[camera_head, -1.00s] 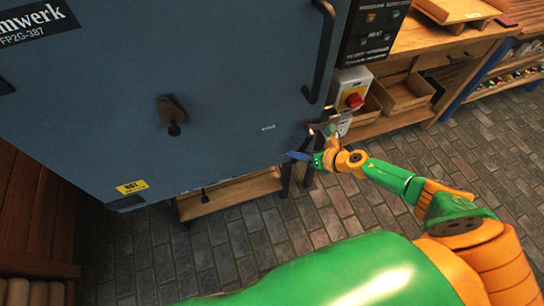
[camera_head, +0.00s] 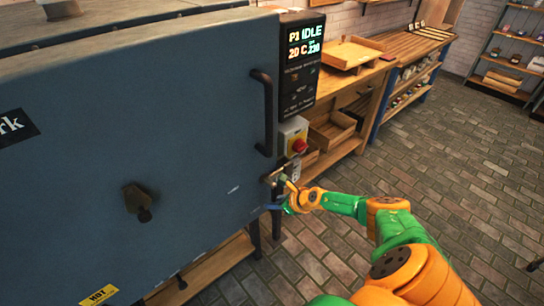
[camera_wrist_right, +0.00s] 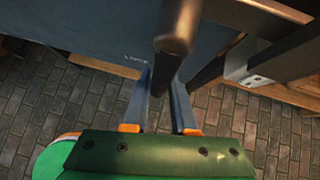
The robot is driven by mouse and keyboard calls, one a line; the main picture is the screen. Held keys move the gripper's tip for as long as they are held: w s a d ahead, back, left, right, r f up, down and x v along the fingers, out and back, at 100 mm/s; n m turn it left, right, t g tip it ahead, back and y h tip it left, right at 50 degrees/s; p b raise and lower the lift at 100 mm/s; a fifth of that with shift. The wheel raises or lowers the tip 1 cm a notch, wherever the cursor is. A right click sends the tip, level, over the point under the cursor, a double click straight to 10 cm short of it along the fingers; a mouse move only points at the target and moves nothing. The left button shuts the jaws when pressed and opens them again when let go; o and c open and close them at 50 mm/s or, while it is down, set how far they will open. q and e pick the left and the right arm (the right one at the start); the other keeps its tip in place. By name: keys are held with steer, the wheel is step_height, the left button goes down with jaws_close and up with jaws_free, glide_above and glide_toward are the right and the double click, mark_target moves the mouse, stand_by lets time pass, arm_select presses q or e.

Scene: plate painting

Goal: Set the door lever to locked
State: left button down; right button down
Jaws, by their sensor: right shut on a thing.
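The door lever (camera_head: 275,177) is a dark bar at the right edge of the blue-grey kiln door (camera_head: 90,130), below the long vertical handle. In the right wrist view the dark lever (camera_wrist_right: 178,32) comes down from the top toward my fingers, its rounded end close to the camera. My right gripper (camera_head: 279,204) is at the lever, its blue fingers on either side of it and shut on it. The fingers also show in the right wrist view (camera_wrist_right: 162,88). The exact contact is partly hidden by the lever's end. My left gripper is out of view.
The vertical door handle (camera_head: 264,112) stands just above. A red stop button (camera_head: 299,146) and a lit control panel (camera_head: 303,62) reading IDLE are to the right. A wooden workbench (camera_head: 365,72) with trays runs behind. The brick floor (camera_head: 440,150) at right is clear.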

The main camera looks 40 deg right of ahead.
steer(key=c, duration=0.7)
jaws_free()
steer(key=shift+f, duration=0.1)
steer(key=shift+c, duration=0.2)
steer(key=shift+s+d+r+p, duration=0.1)
steer(key=shift+r+p, duration=0.2)
steer(key=p+v, duration=0.3)
steer(key=v, duration=0.3)
steer(key=shift+s, duration=0.2)
